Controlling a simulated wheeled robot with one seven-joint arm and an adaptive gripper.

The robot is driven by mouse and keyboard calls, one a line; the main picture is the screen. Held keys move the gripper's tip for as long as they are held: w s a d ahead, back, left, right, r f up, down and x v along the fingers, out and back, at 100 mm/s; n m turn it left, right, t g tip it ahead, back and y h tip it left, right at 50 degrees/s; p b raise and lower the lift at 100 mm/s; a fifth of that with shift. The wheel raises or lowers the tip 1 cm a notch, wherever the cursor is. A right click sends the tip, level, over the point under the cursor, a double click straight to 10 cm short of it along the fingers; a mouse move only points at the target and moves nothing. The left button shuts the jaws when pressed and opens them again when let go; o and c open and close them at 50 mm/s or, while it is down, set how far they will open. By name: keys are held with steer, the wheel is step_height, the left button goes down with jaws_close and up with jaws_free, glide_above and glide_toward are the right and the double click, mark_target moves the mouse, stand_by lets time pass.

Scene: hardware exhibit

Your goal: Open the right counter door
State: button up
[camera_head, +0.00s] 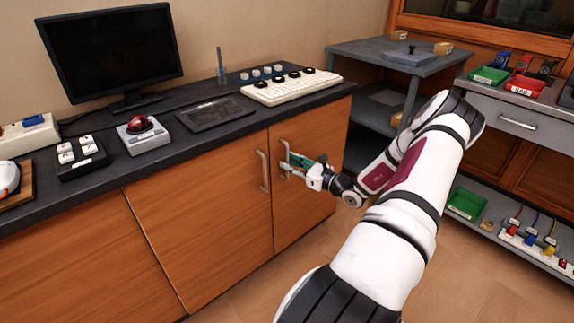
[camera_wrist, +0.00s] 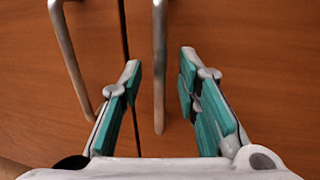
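The right counter door (camera_head: 302,205) is a brown wooden panel at the right end of the counter and appears closed. Its metal handle (camera_head: 283,152) is a vertical bar near the door's left edge. My gripper (camera_head: 288,165) is at this handle. In the wrist view, my gripper (camera_wrist: 160,62) is open, with teal pads on both fingers. The right door's handle (camera_wrist: 159,80) lies in the gap between the fingers, with space visible on both sides. I cannot tell exactly how deep it sits between them.
The neighbouring left door (camera_head: 205,230) has its own handle (camera_head: 263,171), close to the left of my gripper; this handle also shows in the wrist view (camera_wrist: 72,60). The dark countertop (camera_head: 190,102) holds a monitor, keyboard and devices. A grey side table (camera_head: 375,52) stands beyond the counter.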

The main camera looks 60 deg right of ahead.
steer(key=shift+w, duration=0.85)
steer(key=shift+c, duration=0.2)
jaws_close()
